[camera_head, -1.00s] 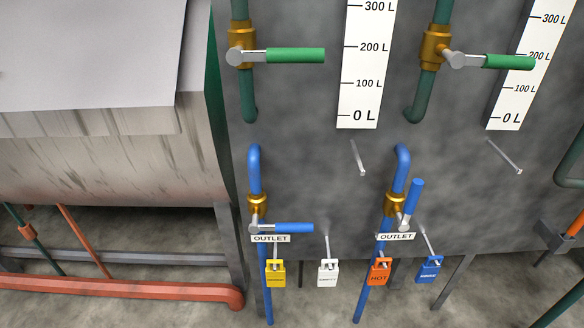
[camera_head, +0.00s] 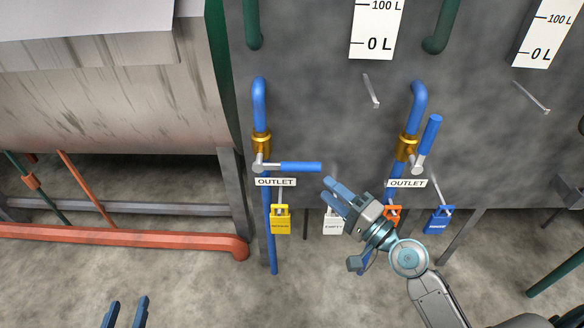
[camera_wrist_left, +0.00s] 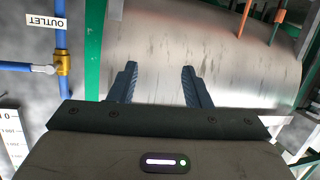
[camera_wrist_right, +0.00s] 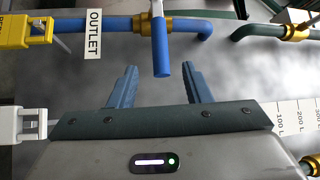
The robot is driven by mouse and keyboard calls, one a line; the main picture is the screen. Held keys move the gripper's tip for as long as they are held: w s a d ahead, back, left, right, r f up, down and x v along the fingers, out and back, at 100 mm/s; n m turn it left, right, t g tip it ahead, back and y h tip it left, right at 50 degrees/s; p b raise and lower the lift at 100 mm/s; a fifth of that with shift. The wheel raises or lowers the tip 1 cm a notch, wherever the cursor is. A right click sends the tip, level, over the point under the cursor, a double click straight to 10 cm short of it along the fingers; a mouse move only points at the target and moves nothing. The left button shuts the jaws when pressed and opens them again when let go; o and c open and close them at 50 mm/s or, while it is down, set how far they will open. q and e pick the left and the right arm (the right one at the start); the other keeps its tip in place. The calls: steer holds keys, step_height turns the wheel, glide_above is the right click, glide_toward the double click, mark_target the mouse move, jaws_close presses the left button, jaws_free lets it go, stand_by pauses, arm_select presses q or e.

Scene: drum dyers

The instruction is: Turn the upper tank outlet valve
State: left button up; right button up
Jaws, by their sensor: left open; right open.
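Two outlet valves sit on blue pipes in the head view. The left outlet valve has a brass body (camera_head: 261,143) and a blue handle (camera_head: 301,167) pointing right; the handle also shows in the right wrist view (camera_wrist_right: 161,50). The right outlet valve has a blue handle (camera_head: 429,134) tilted steeply upward. I cannot tell which is the upper tank's. My right gripper (camera_head: 328,189) is open and empty, just right of and below the left handle's free end. In the right wrist view that end lies ahead, between the spread fingertips. My left gripper (camera_head: 128,304) is open and empty, low at left.
Yellow (camera_head: 280,219), white (camera_head: 333,224), orange (camera_head: 394,213) and blue (camera_head: 439,219) tags hang below the grey tank. My right arm partly covers the white and orange ones. A large metal drum (camera_head: 110,100) and a red pipe (camera_head: 120,239) are at left.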

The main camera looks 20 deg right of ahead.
mark_target(305, 168)
steer(key=p+x, duration=0.1)
steer(key=x, duration=0.7)
steer(key=shift+w+a, duration=0.1)
steer(key=shift+w, duration=0.05)
steer(key=shift+x, duration=0.8)
arm_select(q)
steer(key=s+d+f+g, duration=0.1)
steer(key=s+f+g, duration=0.4)
steer(key=f, duration=0.1)
steer(key=shift+s+f, duration=0.35)
steer(key=shift+f, duration=0.05)
arm_select(e)
steer(key=shift+c, duration=0.2)
jaws_close()
